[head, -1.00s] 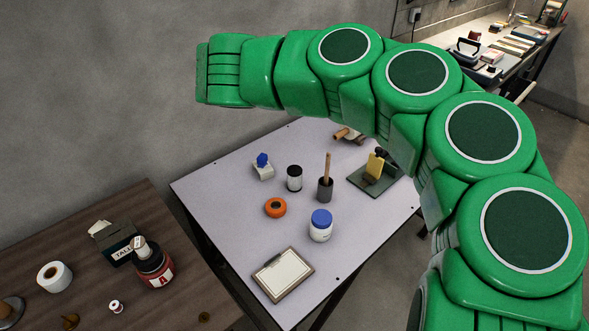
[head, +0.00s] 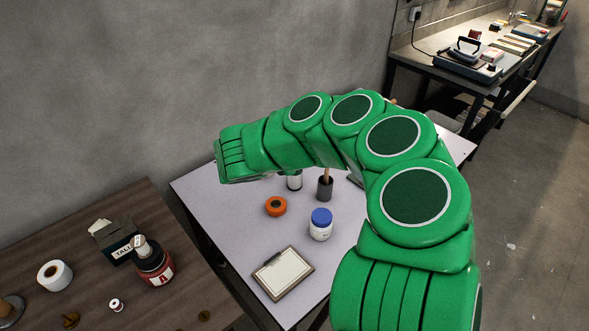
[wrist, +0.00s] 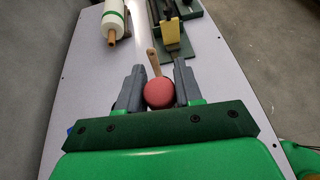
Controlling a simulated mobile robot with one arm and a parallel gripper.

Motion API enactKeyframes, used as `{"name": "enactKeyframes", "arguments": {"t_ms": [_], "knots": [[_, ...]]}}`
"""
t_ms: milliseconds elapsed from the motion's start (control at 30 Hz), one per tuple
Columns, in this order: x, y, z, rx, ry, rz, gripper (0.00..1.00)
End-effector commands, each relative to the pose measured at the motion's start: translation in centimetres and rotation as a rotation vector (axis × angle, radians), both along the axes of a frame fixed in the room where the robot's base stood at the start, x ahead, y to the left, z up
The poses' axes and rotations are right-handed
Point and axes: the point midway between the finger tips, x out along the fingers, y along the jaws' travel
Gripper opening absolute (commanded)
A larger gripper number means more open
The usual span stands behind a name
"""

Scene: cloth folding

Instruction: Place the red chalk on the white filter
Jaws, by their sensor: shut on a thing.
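My gripper (wrist: 158,72) shows in the wrist view with its two dark fingers on either side of a round red thing, apparently the red chalk (wrist: 159,94), and is shut on it. It is held over the pale table. In the head view my green arm reaches over the table's back left, and its fingers and the red chalk are hidden. I cannot tell surely which thing is the white filter. A white cylinder with a green band (wrist: 113,24) lies on the table in the wrist view.
The pale table (head: 216,215) bears an orange ring (head: 275,206), a blue-capped white jar (head: 320,225), a dark cup (head: 325,190) with a wooden stick and a framed white sheet (head: 283,273). A brown table (head: 90,235) at left holds a red-labelled bottle (head: 153,265) and a white roll (head: 54,275).

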Motion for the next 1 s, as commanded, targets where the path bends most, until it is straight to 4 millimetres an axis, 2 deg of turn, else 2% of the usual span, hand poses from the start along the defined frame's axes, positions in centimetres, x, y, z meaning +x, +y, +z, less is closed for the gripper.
{"name": "enactKeyframes", "arguments": {"t_ms": [233, 600, 1000], "knots": [[0.8, 0.2, -1.3, -0.003, 0.001, -0.001, 0.05], [4.6, 1.1, -2.9, -0.004, -0.002, -0.001, 0.05], [7.8, 1.8, -4.4, -0.006, 0.001, -0.003, 0.05]]}}
